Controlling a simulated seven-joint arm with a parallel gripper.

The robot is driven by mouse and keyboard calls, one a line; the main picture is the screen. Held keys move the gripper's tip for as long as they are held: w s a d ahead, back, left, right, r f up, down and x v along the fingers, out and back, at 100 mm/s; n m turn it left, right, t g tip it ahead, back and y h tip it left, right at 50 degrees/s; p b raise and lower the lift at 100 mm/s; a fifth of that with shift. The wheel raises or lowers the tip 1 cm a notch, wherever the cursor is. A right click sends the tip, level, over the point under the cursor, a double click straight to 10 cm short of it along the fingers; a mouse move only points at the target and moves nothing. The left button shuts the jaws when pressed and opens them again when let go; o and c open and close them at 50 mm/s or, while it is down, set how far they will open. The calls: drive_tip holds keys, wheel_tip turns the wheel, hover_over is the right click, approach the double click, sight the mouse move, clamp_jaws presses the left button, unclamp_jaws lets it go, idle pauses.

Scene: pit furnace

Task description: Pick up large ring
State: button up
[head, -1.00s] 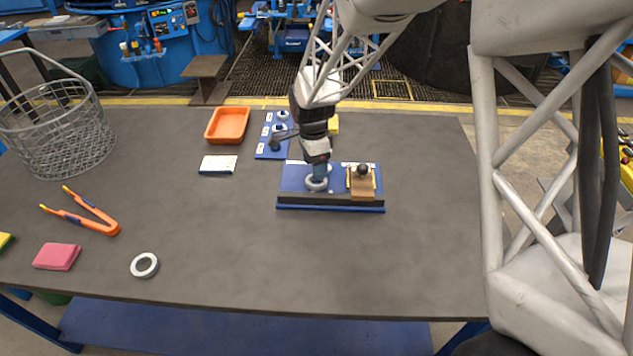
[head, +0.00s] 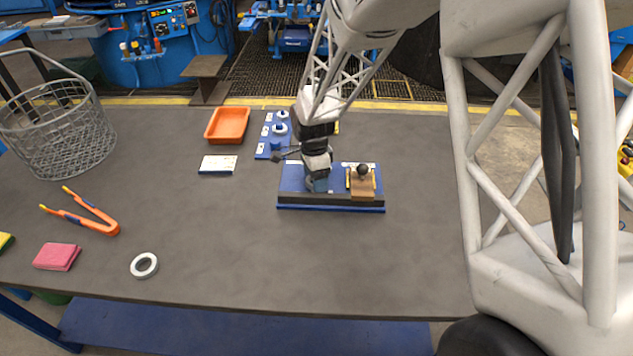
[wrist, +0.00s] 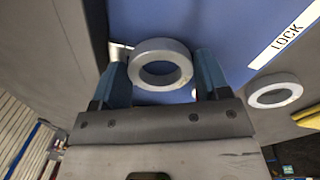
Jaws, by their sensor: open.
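My gripper (head: 317,187) is low over the blue board (head: 345,204) in the head view, hiding that part of it. In the wrist view my gripper (wrist: 163,85) is open, its two blue fingers on either side of a thick grey ring (wrist: 160,46), which looks the larger ring there. I cannot tell whether the fingers touch it. A second ring (wrist: 275,101) lies to the right, outside the fingers. Another grey ring (head: 144,275) lies alone on the table at the front left.
A wooden block with a black knob (head: 362,184) stands on the board right of my gripper. Behind are a blue labelled strip (head: 263,150) and an orange tray (head: 228,124). Orange tongs (head: 98,224) and a wire basket (head: 60,140) are left. The front middle table is clear.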

drive_tip(key=c, duration=0.7)
drive_tip(key=shift+r, duration=0.2)
drive_tip(key=shift+r, duration=0.5)
drive_tip(key=shift+s+d+r, duration=0.1)
drive_tip(key=shift+s+r, duration=0.1)
drive_tip(key=shift+r, duration=0.4)
drive_tip(key=shift+s+d+r, duration=0.1)
drive_tip(key=shift+s+r, duration=0.1)
drive_tip(key=shift+r, duration=0.35)
drive_tip(key=s+d, duration=0.1)
drive_tip(key=s, duration=0.3)
drive_tip(key=s+d+r, duration=0.1)
drive_tip(key=s+d, duration=0.1)
drive_tip(key=s, duration=0.3)
drive_tip(key=s+d, duration=0.2)
drive_tip(key=s, duration=0.3)
drive_tip(key=shift+s+r, duration=0.15)
drive_tip(key=shift+r, duration=0.05)
drive_tip(key=shift+a, duration=0.1)
